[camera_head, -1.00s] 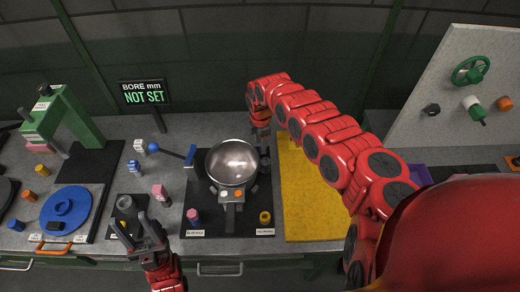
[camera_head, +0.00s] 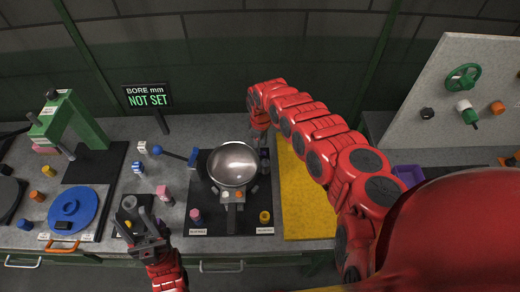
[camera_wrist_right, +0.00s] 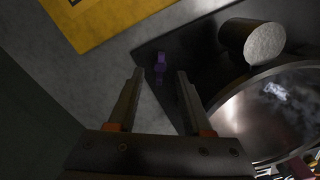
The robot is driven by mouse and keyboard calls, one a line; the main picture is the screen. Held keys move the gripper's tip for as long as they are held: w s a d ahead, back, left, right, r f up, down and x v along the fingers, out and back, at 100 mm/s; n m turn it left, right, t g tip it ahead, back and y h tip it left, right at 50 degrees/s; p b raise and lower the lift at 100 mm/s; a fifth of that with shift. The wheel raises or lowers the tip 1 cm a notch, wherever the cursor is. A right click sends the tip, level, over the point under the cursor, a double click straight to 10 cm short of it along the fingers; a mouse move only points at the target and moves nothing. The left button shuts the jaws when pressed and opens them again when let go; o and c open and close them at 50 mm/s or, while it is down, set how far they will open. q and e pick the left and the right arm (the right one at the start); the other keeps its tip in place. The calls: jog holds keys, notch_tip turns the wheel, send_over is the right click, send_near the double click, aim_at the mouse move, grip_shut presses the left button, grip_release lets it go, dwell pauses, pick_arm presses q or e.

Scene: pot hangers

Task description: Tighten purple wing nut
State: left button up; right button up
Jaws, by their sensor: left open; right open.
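The purple wing nut (camera_wrist_right: 160,65) shows small in the right wrist view, near the edge of a dark base plate. I cannot make it out in the head view. My right gripper (camera_wrist_right: 160,76) is open, with the nut in line with the gap between its fingertips; nothing is gripped. In the head view this gripper (camera_head: 265,150) is beside the right rim of the shiny round metal bowl (camera_head: 234,164), and its fingers are partly hard to see. My left gripper (camera_head: 150,224) is open and empty at the bench's front, left of the bowl's plate.
A dark cylinder (camera_wrist_right: 252,40) stands close to the right of the nut. A yellow mat (camera_head: 307,205) lies right of the plate. A blue-knobbed lever (camera_head: 172,155), small coloured parts and a green press (camera_head: 80,120) are to the left.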

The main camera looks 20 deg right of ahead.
jog(key=shift+f, duration=0.1)
jog(key=shift+f+b, duration=1.3)
jog(key=shift+f, duration=0.15)
grip_shut()
dwell(0.5)
